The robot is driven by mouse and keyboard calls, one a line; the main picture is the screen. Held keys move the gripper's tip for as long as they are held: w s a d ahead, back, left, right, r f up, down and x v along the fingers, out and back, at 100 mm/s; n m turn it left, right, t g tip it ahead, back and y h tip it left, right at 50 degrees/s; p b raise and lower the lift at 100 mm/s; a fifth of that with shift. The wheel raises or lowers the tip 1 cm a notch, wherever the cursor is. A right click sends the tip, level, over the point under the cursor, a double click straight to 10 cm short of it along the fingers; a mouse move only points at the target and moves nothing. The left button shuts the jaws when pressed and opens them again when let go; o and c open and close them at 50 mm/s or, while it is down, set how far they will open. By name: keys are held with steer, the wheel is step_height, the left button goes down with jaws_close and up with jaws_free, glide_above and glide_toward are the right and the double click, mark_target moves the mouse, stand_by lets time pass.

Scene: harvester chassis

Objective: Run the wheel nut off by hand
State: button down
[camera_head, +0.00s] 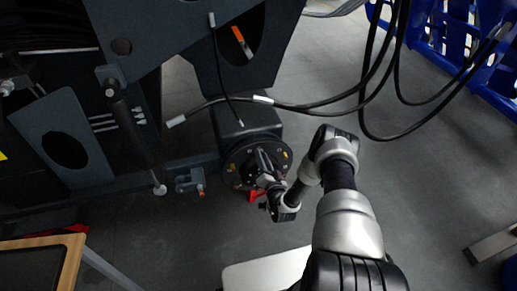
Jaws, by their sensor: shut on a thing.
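The round dark wheel hub (236,165) with several small studs or nuts around its face sits at the end of the axle, in the middle of the view. My gripper (262,172) is at the right part of the hub face, shut on what appears to be the wheel nut. The nut itself is hidden behind my gripper and wrist. My arm reaches in from the lower right.
Black cables with pale ends (300,106) hang across above the hub and my arm. Dark chassis plates (150,35) fill the upper left. A red stand (257,196) is below the hub. A wooden-edged table (40,241) is at lower left, blue crates (440,30) at upper right.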

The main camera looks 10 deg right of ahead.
steer(key=shift+s, duration=0.15)
steer(key=s+p, duration=0.3)
steer(key=s, duration=0.4)
steer(key=shift+s+d, duration=0.15)
steer(key=shift+s, duration=0.2)
stand_by(0.4)
